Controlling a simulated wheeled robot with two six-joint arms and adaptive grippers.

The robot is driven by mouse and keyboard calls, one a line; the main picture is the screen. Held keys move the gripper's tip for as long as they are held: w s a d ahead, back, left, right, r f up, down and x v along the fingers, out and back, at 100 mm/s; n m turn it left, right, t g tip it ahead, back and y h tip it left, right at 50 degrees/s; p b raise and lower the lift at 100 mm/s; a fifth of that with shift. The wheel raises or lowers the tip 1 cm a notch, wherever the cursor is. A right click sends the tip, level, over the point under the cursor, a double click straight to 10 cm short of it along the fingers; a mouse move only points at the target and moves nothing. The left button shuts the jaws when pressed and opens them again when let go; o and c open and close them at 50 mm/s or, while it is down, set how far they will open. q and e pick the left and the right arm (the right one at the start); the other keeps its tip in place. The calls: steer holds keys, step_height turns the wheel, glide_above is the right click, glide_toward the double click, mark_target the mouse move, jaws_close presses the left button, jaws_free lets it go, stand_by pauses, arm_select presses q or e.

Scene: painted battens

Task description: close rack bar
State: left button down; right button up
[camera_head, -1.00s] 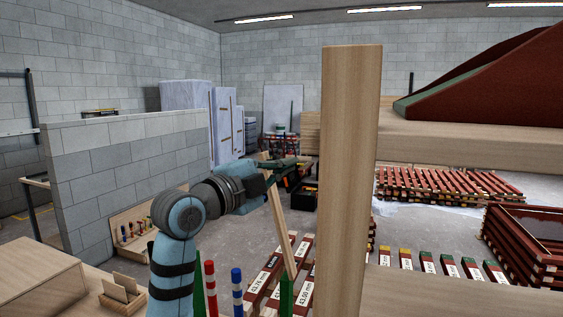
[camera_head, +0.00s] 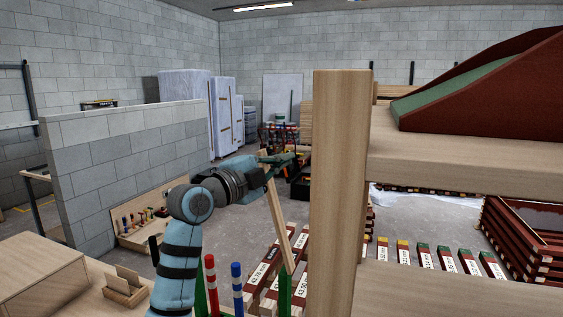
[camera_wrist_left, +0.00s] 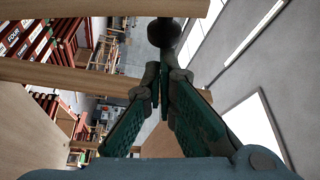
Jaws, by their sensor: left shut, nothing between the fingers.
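The rack bar (camera_head: 276,210) is a slim pale wooden batten. It stands tilted, its top leaning left, its lower end at a green post (camera_head: 285,291). My left gripper (camera_head: 292,158) is shut and empty at the bar's upper end, its dark green fingers reaching right past it. I cannot tell whether they touch. In the left wrist view the closed fingers (camera_wrist_left: 164,75) converge below a dark round knob (camera_wrist_left: 163,33), and a wooden length (camera_wrist_left: 60,75) crosses behind them. My right gripper is not in view.
A thick wooden post (camera_head: 338,190) stands close on the right, joined to shelves, with a dark red ramp-shaped piece (camera_head: 490,85) on top. Red (camera_head: 210,280) and blue (camera_head: 237,280) banded pegs stand beside my arm. Labelled battens (camera_head: 265,275) lie behind the bar.

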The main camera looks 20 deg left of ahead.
arm_select(q)
steer(key=a+f+n+t+y+b, duration=0.1)
steer(key=a+f+n+b, duration=0.3)
steer(key=a+b, duration=0.2)
steer(key=w+a+f+n+t+y+b, duration=0.1)
steer(key=a+f+n+b, duration=0.4)
steer(key=a, duration=0.5)
steer(key=a+f+n+t+y+b, duration=0.1)
steer(key=a+f+n+t+b, duration=0.1)
steer(key=a+f+n+b, duration=0.2)
steer(key=shift+w+a+f+n+y+b, duration=0.3)
steer(key=shift+a+f+b, duration=0.1)
steer(key=shift+a+b, duration=1.55)
steer(key=shift+a, duration=0.15)
step_height(320, 180, up, 5)
steer(key=p, duration=0.4)
steer(key=d+f+b+v, duration=0.1)
steer(key=b+v, duration=0.3)
steer(key=v, duration=0.6)
steer(key=shift+d+f, duration=0.2)
steer(key=shift+d, duration=0.05)
